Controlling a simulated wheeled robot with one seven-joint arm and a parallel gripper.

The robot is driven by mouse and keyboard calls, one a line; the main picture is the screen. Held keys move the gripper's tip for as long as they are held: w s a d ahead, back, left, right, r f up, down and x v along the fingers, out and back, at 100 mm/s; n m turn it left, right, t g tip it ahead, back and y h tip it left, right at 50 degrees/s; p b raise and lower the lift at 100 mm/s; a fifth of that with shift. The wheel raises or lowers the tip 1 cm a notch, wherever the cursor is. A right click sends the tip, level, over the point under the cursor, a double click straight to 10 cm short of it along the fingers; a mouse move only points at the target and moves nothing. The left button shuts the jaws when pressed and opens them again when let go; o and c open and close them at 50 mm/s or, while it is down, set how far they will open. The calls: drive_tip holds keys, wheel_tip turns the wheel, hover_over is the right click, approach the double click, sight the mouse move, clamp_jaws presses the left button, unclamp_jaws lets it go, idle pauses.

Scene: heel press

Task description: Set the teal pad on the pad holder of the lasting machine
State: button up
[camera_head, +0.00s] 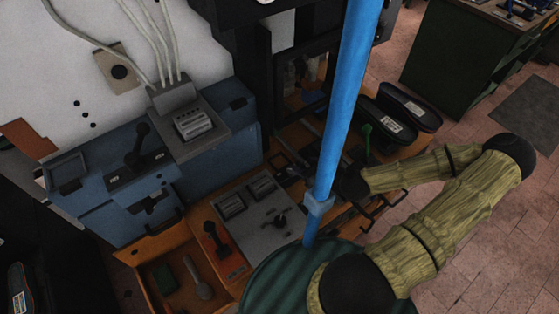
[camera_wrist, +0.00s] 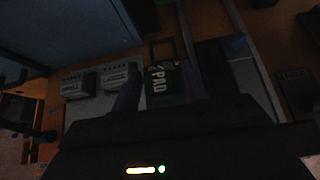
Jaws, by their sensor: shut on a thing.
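My gripper (camera_wrist: 162,100) is shut on a dark block lettered "PAD", the teal pad (camera_wrist: 164,88), which shows between the two fingers in the wrist view. Its colour is hard to tell in the dim light. In the head view my gripper (camera_head: 345,184) is low over the right part of the orange bench, partly behind the blue pole; the pad cannot be made out there. The blue-grey lasting machine (camera_head: 215,155) stands at the left and back. I cannot pick out its pad holder for certain in either view.
A grey control plate (camera_head: 262,222) with switches lies left of my gripper. A blue pole (camera_head: 345,90) stands close to it. Two dark labelled objects (camera_head: 395,112) lie behind. An open orange compartment (camera_head: 150,262) holds a green piece and a spoon-like tool. Floor is clear at far right.

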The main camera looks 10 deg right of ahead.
drive_tip(key=shift+w+a+f+b, duration=0.15)
drive_tip(key=shift+w+f+b, duration=0.3)
drive_tip(key=shift+b, duration=0.15)
drive_tip(key=x, duration=0.3)
drive_tip(key=r+x, duration=0.1)
drive_tip(key=x, duration=0.6)
drive_tip(key=shift+w+a+r+p, duration=0.15)
drive_tip(key=shift+w+a+p, duration=0.25)
drive_tip(key=shift+w+a, duration=0.05)
drive_tip(key=shift+w+f, duration=0.2)
drive_tip(key=shift+w, duration=0.05)
drive_tip(key=shift+d, duration=0.15)
drive_tip(key=shift+w+a+f, duration=0.15)
drive_tip(key=shift+w+a, duration=0.15)
drive_tip(key=shift+w, duration=0.05)
drive_tip(key=shift+p+x, duration=0.6)
drive_tip(key=shift+x, duration=0.6)
drive_tip(key=shift+w+f, duration=0.2)
drive_tip(key=shift+f, duration=0.2)
